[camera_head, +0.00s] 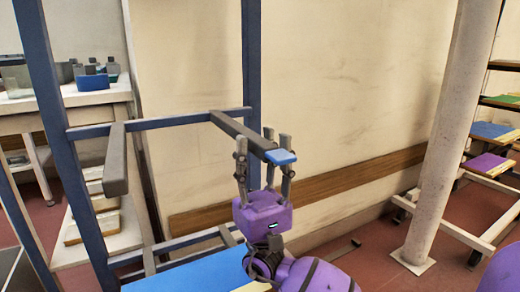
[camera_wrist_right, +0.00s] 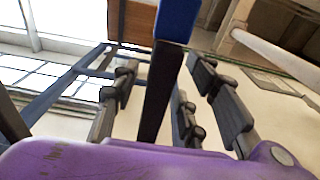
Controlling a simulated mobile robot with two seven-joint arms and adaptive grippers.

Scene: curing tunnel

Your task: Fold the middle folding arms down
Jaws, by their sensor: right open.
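A blue frame (camera_head: 50,110) carries two grey middle folding arms on its crossbar. The left folding arm (camera_head: 116,165) sticks out from the bar towards me. The right folding arm (camera_head: 236,130) also sticks out, ending in a blue tip (camera_head: 281,157). My purple right gripper (camera_head: 264,140) points up from below at that end, fingers open on either side of the arm. In the right wrist view the dark arm (camera_wrist_right: 157,95) and its blue tip (camera_wrist_right: 175,18) pass between the spread fingers (camera_wrist_right: 170,85); I cannot tell whether any finger touches it. My left gripper is out of view.
Lower arms (camera_head: 227,237) and a blue panel (camera_head: 195,274) lie below. A white pillar (camera_head: 445,150) and a rack of coloured boards (camera_head: 490,165) stand at right. A white bench (camera_head: 70,97) with small items is at left. The wall (camera_head: 340,80) is behind.

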